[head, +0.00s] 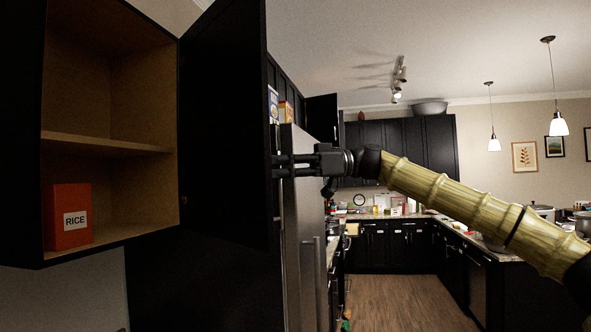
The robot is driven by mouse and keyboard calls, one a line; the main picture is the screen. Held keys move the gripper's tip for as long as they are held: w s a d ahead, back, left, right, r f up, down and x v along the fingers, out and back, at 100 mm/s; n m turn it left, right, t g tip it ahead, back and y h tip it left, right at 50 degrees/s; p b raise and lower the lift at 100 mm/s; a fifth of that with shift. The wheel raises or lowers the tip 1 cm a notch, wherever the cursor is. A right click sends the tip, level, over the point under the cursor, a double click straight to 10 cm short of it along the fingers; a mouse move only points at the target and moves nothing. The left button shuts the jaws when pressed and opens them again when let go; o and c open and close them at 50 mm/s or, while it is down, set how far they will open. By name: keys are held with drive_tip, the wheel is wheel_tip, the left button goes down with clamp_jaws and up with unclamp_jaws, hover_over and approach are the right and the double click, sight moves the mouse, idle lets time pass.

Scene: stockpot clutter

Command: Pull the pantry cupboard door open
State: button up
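The pantry cupboard (110,142) is on the left in the head view, with its light wood inside and shelf showing. Its black door (222,130) stands wide open, swung out to the right of the opening. My gripper (276,166) is just beyond the door's right edge, pointing left toward the door's outer face. Its two fingers run side by side with a narrow gap. The tips meet the door's edge in the picture and seem partly hidden behind it. The handle is not visible, so I cannot tell whether the fingers hold it.
An orange rice box (70,218) stands inside the cupboard at the bottom. A steel fridge (300,230) is behind my gripper, with boxes (286,112) on top. Wooden floor (400,302) is open at lower right, with dark counters (408,240) beyond.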

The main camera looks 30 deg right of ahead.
drive_tip(key=shift+o, duration=0.3)
drive_tip(key=shift+w+f, duration=0.2)
drive_tip(key=shift+f, duration=0.5)
drive_tip(key=shift+o, duration=0.2)
drive_tip(key=shift+s+a+r+h, duration=0.15)
drive_tip(key=shift+a+r, duration=0.05)
drive_tip(key=shift+a, duration=0.25)
drive_tip(key=shift+s+a+r+h, duration=0.15)
drive_tip(key=shift+a+r, duration=0.05)
drive_tip(key=shift+a, duration=0.25)
drive_tip(key=shift+w+d+r, duration=0.1)
drive_tip(key=shift+d+r, duration=0.1)
drive_tip(key=shift+d, duration=0.35)
drive_tip(key=shift+o, duration=0.2)
drive_tip(key=shift+w+d+f+p, duration=0.15)
drive_tip(key=shift+w+d+p, duration=0.1)
drive_tip(key=shift+d, duration=0.6)
drive_tip(key=shift+w+d+f+p, duration=0.1)
drive_tip(key=shift+d+p, duration=0.1)
drive_tip(key=shift+d, duration=0.65)
drive_tip(key=shift+s+a, duration=0.15)
drive_tip(key=shift+a, duration=0.35)
drive_tip(key=shift+r, duration=0.15)
